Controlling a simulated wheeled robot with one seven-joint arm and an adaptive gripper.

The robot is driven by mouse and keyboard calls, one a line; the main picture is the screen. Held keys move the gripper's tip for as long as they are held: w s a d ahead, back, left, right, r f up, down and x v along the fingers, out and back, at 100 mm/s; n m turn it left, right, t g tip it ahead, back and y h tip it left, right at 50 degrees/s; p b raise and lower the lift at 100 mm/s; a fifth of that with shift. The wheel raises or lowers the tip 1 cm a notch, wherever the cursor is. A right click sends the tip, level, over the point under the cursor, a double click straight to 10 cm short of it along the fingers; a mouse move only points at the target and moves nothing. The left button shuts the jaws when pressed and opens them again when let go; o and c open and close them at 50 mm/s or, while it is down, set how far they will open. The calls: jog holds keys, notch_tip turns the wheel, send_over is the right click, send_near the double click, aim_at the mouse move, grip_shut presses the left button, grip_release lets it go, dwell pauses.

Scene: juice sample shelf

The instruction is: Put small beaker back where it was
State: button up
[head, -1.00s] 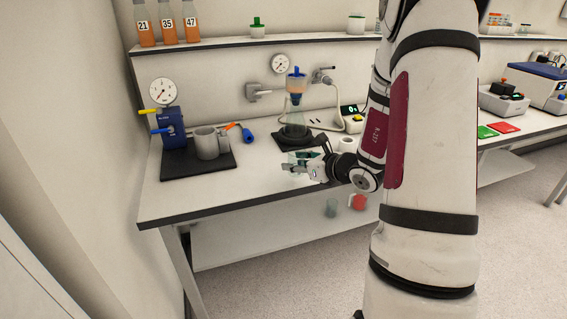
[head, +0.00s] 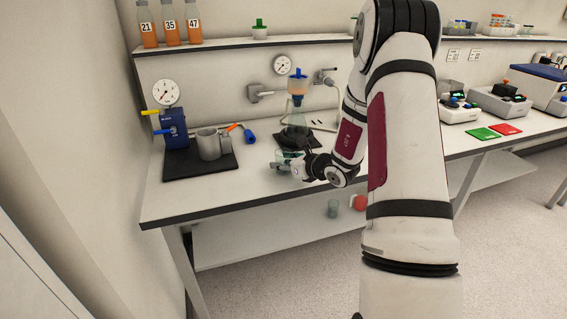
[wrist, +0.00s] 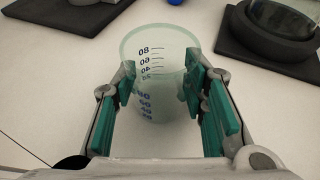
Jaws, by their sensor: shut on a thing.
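The small beaker (wrist: 155,55) is clear, with a pale rim and dark printed volume marks. It is upright between the green pads of my gripper (wrist: 162,90) in the wrist view, and the gripper is shut on it. The marks show twice, one set above the other; I cannot tell why. In the head view the beaker (head: 284,156) is faint at the tip of my gripper (head: 288,165), over the bench (head: 245,197), in front of the flask stand. I cannot tell whether its base touches the bench.
A black mat (head: 178,168) with a grey mug (head: 208,146) and a blue pump (head: 174,128) lies left. A flask (head: 297,118) on a dark base stands behind my gripper. Another clear vessel (head: 333,208) and a red object (head: 360,203) are on the lower shelf. The front-left bench is clear.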

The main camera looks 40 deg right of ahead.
jog(key=o, duration=1.2)
jog(key=shift+f, duration=0.1)
